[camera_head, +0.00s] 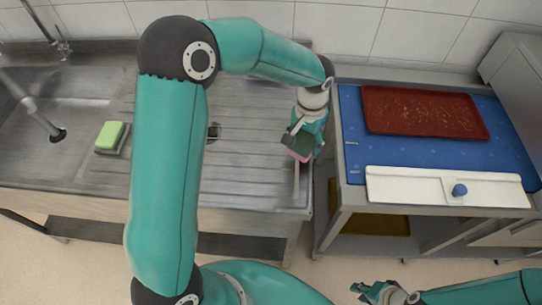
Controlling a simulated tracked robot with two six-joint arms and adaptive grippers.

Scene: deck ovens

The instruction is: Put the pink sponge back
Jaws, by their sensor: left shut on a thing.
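My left gripper (298,147) is at the right end of the ribbed metal drainboard, pointing down. It is shut on the pink sponge (299,157), of which a thin pink edge shows below the fingers. The gripper hides most of the sponge, and I cannot tell whether it touches the drainboard. My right gripper (366,291) is low at the bottom, in front of the counter and above the floor. Its fingers look small here, and I cannot tell whether they are open.
A green sponge (111,135) lies on a holder at the drainboard's left, beside the sink basin (40,115). A small dark object (213,131) sits mid-drainboard. At right, a blue surface (355,130) bears a red-brown tray (425,128) and a white board (410,190) with a blue knob.

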